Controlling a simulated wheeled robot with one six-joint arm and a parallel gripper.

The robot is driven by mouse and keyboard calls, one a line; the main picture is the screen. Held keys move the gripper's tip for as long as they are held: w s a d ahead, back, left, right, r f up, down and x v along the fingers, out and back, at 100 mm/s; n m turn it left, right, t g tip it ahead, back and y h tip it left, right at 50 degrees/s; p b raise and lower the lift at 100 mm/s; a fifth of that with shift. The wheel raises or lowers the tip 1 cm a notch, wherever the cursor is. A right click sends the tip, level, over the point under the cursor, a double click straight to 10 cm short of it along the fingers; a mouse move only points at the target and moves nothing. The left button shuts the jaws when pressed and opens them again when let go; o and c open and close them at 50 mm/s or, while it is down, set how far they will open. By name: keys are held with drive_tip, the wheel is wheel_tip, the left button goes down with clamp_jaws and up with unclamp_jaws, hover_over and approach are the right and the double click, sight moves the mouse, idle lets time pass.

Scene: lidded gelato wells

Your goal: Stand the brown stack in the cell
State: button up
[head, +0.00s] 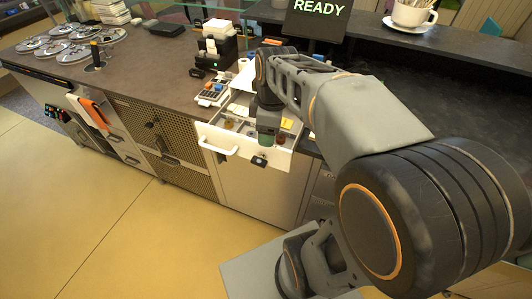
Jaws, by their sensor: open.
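A white drawer (222,140) stands pulled out of the counter, with a white bar handle on its front. It is divided into cells, and small items lie in it.
Round metal lids (77,54) sit at the far left. A READY screen (319,12) and a cup (411,15) stand at the back. The floor in front is clear.

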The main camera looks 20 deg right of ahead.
drive_tip(key=s+a+f+m+t, duration=0.2)
drive_tip(key=s+m, duration=0.4)
drive_tip(key=m, duration=0.5)
drive_tip(key=shift+a+m+t+h, duration=0.3)
drive_tip(key=shift+a+t, duration=0.4)
drive_tip(key=shift+t, duration=0.1)
idle(0.6)
